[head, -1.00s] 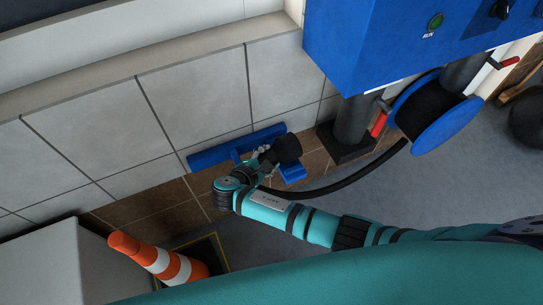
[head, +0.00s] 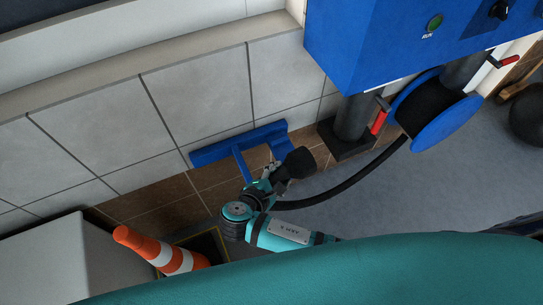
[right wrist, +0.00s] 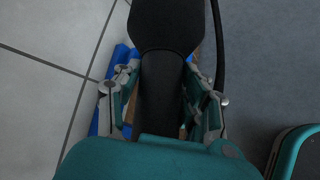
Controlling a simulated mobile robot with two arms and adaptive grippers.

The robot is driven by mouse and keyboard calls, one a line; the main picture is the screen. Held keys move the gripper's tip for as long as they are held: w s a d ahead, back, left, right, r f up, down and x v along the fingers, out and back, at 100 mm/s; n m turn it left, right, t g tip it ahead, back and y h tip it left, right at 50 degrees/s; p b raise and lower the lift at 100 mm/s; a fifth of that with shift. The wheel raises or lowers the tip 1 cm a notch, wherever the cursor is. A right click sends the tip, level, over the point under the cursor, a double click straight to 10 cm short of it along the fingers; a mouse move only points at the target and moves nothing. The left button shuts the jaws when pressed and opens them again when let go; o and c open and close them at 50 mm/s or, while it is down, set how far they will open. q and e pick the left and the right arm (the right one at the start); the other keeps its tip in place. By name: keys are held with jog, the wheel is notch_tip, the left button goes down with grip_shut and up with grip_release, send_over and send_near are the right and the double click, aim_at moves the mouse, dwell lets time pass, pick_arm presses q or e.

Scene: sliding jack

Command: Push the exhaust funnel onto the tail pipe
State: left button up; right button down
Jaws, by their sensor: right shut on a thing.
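The black exhaust funnel (head: 299,162) is in the grasp of my right gripper (head: 274,179) beside a blue floor stand, and its wide end points up and right in the head view. In the right wrist view the funnel's wide mouth (right wrist: 168,24) is at the top. Its narrower neck lies between the two fingers of the right gripper (right wrist: 163,100), which are shut on it. A black hose (head: 350,188) runs from near the gripper to the blue reel. The tail pipe cannot be made out. My left gripper is out of view.
The blue stand (head: 215,152) is against the tiled wall. The hose reel (head: 447,132) and dark posts stand under a blue cabinet (head: 345,45). An orange and white cone (head: 155,248) is at lower left, next to a grey box (head: 55,262). Grey floor to the right is open.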

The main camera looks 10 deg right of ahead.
jog(key=s+r+p, duration=0.3)
jog(key=s+p, duration=0.1)
jog(key=s, duration=0.2)
jog(key=shift+s+d+r+p, duration=0.25)
jog(key=shift+s+r+p, duration=0.05)
jog(key=shift+r+p, duration=0.1)
dwell(0.5)
